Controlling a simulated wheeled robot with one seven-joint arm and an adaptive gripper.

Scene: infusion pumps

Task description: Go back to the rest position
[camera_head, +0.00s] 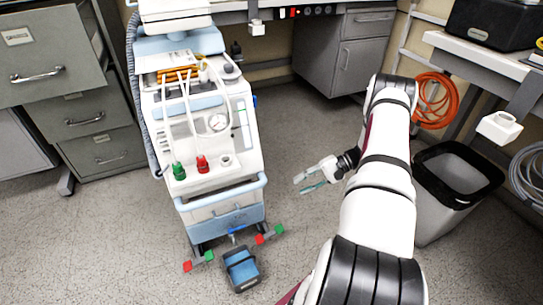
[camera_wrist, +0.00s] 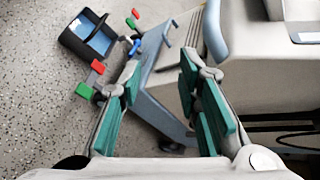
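My gripper (camera_head: 313,181) is at the end of my white arm, to the right of the medical cart (camera_head: 221,193) and apart from it in the head view. In the wrist view my gripper (camera_wrist: 160,85) has its two green-padded fingers spread, with nothing held between them. The cart's lower body (camera_wrist: 165,75) shows behind and between the fingers. Green and red knobs (camera_head: 203,164) stick out from the cart's front.
A blue and black pedal box (camera_head: 241,268) sits on the floor before the cart, near red and green tabs. A grey bin (camera_head: 447,203) stands right of my arm under a bench (camera_head: 470,50). Filing cabinets (camera_head: 88,117) stand at left. Floor between cart and bin is clear.

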